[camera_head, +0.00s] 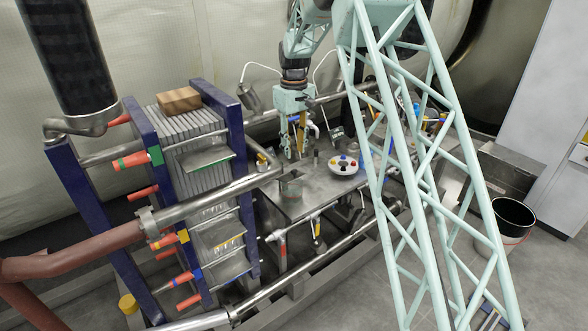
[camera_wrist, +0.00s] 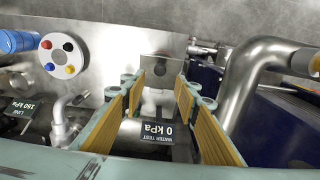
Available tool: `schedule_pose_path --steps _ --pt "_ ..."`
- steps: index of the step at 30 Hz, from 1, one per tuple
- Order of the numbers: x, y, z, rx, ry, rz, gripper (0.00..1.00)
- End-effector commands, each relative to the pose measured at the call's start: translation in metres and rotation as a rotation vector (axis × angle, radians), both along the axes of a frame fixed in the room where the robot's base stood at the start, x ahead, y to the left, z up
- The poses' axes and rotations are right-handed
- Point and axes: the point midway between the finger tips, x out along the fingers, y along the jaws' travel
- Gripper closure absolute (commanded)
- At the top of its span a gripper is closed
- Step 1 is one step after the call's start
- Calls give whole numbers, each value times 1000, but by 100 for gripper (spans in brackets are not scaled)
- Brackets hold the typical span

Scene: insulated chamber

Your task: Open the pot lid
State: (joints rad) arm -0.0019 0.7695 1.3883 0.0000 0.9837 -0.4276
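A small grey pot-like vessel (camera_head: 290,188) stands near the front left of the metal worktable; I cannot clearly tell its lid from its body. My gripper (camera_head: 297,152) hangs above the worktable, behind this vessel in the head view and apart from it. In the wrist view my gripper (camera_wrist: 157,80) is open, with its yellow-padded fingers spread and nothing held. Beyond the fingertips is a square metal plate with a dark round part (camera_wrist: 153,72); I cannot tell whether this is the pot.
A white disc with coloured knobs (camera_head: 343,163) sits on the worktable, right of my gripper. A plate stack in a blue frame (camera_head: 236,145) stands at left. A bent steel pipe (camera_wrist: 245,75) is close on the right in the wrist view.

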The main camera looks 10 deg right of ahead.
Motion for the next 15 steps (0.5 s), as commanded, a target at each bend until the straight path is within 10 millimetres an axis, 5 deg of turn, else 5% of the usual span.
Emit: schedule_pose_path --steps 15 --pt "-1 0 -69 0 2 0 71"
